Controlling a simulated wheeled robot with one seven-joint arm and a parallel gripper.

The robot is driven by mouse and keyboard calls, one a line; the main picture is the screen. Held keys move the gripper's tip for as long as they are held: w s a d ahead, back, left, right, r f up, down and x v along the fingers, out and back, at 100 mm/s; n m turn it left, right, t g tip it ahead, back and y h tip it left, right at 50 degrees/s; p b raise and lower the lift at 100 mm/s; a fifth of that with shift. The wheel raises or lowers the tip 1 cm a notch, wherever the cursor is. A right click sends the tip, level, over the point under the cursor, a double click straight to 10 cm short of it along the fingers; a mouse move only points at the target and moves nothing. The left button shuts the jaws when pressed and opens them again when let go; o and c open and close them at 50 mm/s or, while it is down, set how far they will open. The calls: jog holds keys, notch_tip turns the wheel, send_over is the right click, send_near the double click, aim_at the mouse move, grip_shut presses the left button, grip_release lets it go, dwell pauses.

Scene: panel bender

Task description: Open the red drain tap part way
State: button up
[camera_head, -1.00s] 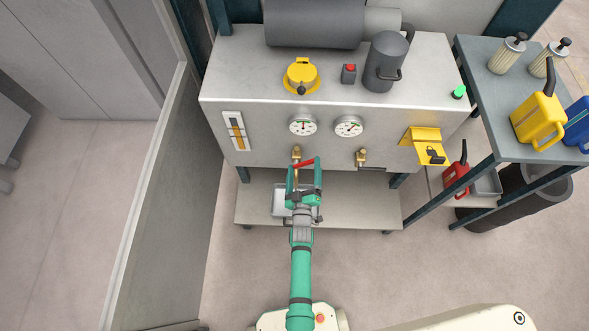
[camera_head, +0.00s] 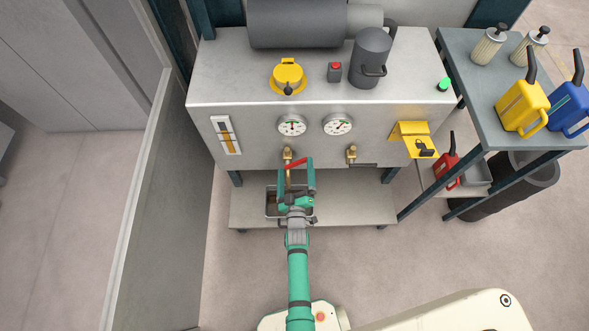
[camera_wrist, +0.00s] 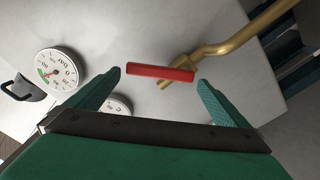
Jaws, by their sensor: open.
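The red drain tap handle (camera_head: 298,163) is a short bar on the brass pipe (camera_head: 288,175) below the left gauge. In the wrist view the red handle (camera_wrist: 160,73) lies at a slant to the brass pipe (camera_wrist: 225,45). My gripper (camera_head: 298,178) is open at the tap. In the wrist view its two green fingers (camera_wrist: 159,78) stand apart, one near each end of the handle, with visible gaps. Whether either finger touches the handle cannot be told. A grey tray (camera_head: 270,207) with a brownish inside stands under the tap, partly hidden by my gripper.
Two gauges (camera_head: 292,125) and a sight glass (camera_head: 226,135) sit on the machine front. A second brass fitting (camera_head: 351,154) is to the right. A grey side panel (camera_head: 165,200) stands left; a table (camera_head: 460,60) with cans stands right.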

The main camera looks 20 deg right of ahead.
jog(key=v, duration=1)
jog(key=shift+s, duration=0.1)
jog(key=s+a+r+m+y, duration=0.1)
jog(key=s+a+r, duration=0.35)
jog(key=s, duration=0.35)
jog(key=s+a+r+m+y, duration=0.25)
jog(key=s+r, duration=0.25)
jog(key=s, duration=0.3)
jog(key=s+a+r+m+g, duration=0.1)
jog(key=s+a+r+g, duration=0.1)
jog(key=s+r, duration=0.7)
notch_tip(320, 180, up, 5)
jog(key=shift+a+f+m+y, duration=0.1)
jog(key=shift+a+m+y, duration=0.3)
jog(key=shift+a, duration=0.3)
